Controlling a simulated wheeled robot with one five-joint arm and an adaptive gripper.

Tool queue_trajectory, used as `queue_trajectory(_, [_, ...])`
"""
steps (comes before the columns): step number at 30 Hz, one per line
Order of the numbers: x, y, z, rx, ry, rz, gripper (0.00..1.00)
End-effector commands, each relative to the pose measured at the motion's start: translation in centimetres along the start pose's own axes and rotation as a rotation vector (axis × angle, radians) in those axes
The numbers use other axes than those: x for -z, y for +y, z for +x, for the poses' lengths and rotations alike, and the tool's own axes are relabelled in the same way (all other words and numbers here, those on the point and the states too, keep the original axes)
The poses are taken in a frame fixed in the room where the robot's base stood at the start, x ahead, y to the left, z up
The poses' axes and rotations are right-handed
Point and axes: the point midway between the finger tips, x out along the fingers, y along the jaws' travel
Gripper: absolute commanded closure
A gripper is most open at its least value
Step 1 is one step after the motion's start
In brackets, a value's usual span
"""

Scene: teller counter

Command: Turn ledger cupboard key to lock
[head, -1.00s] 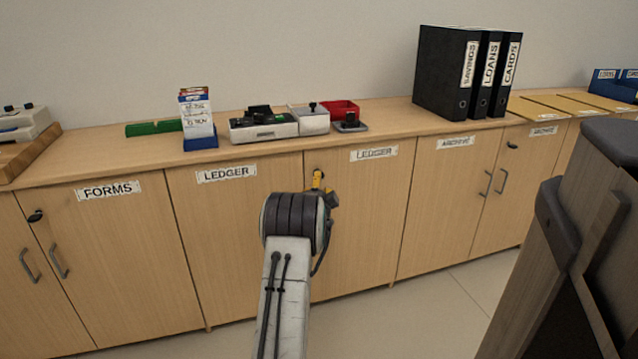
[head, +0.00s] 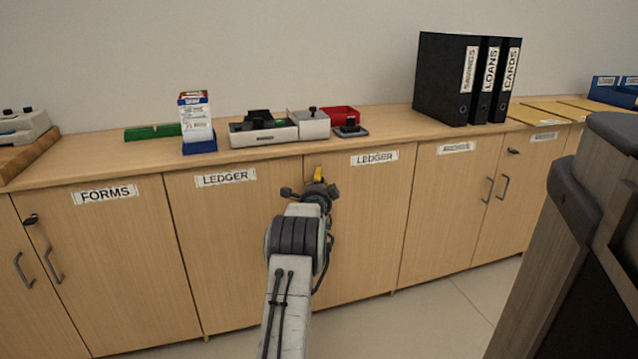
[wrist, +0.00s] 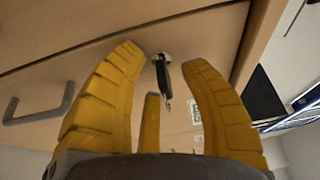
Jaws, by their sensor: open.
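The ledger cupboard (head: 350,220) is the pair of doors under two LEDGER labels. Its key (wrist: 162,80) shows in the wrist view, with a dark head at a lock near the door's top edge. My gripper (wrist: 160,70) has yellow ribbed fingers, spread open, with the key between them and no finger clearly touching it. In the head view my gripper (head: 317,174) is at the upper part of the doors, near the seam between them. My arm hides the key and the lock there.
A door handle (wrist: 40,112) is at the left in the wrist view. A dark-topped wooden piece (head: 575,230) stands at the right.

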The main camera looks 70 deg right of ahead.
Motion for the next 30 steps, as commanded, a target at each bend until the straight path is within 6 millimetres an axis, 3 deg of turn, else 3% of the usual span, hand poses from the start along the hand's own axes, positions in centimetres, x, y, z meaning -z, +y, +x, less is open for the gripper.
queue_trajectory(8, [0.00,-0.01,0.01,0.000,0.000,0.000,0.59])
queue_trajectory(22, [0.00,-0.02,0.00,0.001,0.000,0.000,1.00])
queue_trajectory(30, [0.00,-0.01,0.01,0.002,0.000,-0.003,1.00])
